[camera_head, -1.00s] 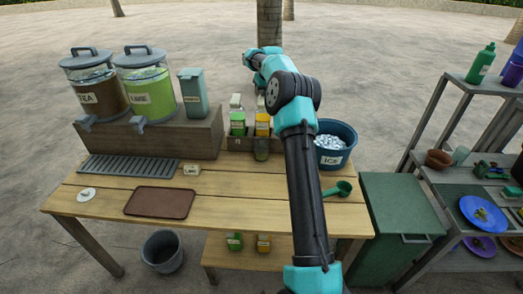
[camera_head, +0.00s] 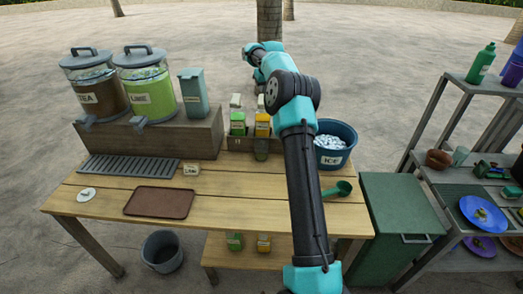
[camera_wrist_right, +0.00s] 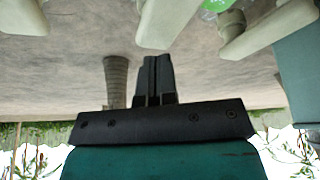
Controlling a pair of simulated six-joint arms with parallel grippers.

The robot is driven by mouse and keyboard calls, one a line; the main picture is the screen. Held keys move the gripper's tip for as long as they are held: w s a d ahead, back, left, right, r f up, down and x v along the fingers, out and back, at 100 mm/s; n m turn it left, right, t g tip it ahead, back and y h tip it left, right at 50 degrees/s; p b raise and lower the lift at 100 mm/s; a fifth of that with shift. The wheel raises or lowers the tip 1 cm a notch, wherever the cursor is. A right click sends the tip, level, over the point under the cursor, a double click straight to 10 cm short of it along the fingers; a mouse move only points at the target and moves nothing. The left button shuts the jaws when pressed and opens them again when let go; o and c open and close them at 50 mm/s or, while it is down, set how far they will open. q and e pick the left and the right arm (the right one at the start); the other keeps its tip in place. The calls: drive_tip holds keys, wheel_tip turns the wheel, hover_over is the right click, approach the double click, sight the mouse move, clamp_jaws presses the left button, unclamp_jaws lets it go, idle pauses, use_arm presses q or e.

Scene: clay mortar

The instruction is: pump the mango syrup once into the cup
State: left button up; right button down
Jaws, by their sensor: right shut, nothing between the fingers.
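My left gripper is not in view.
A blue ice bucket (camera_head: 335,143) stands right of my arm, with a green scoop (camera_head: 339,188) before it. Tea and lime dispensers (camera_head: 148,85) stand on a wooden box at left. A brown tray (camera_head: 160,202) lies on the table. The table's front middle is clear.

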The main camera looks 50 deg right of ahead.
wheel_tip(320, 180, up, 6)
idle(0.8)
idle(0.3)
